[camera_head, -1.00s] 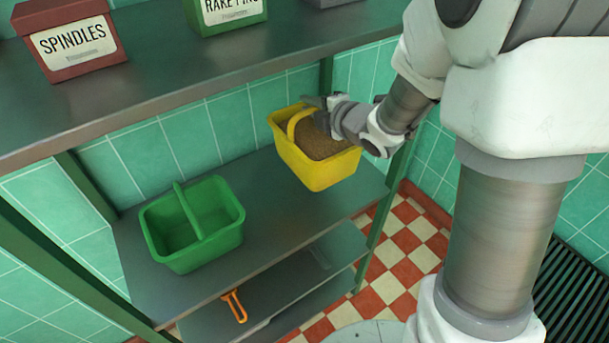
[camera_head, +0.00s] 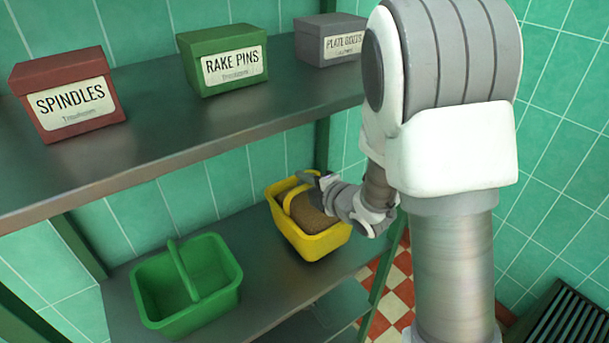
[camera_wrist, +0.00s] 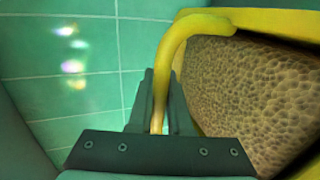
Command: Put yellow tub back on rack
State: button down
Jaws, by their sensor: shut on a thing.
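The yellow tub (camera_head: 318,245), filled with brown grainy stuff, is at the right end of the rack's middle shelf (camera_head: 255,276). It looks upright; I cannot tell whether its base touches the shelf. My gripper (camera_head: 308,183) is shut on the tub's yellow handle. In the wrist view the handle (camera_wrist: 190,32) runs down between the fingers of my gripper (camera_wrist: 160,105), and the tub's contents (camera_wrist: 255,95) show at the right. My gripper and wrist hide part of the tub's far right side.
A green tub (camera_head: 180,295) with a handle stands left of the yellow tub, with bare shelf between. The shelf above carries a red SPINDLES box (camera_head: 70,95), a green RAKE PINS box (camera_head: 222,60) and a grey box (camera_head: 328,40). A green post stands right of the yellow tub.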

jog(key=shift+f, duration=1.45)
jog(key=shift+b, duration=0.3)
jog(key=c, duration=1.3)
grip_release()
jog(key=shift+f, duration=0.25)
jog(key=o, duration=0.5)
jog(key=shift+c, duration=0.2)
jog(key=shift+r, duration=0.15)
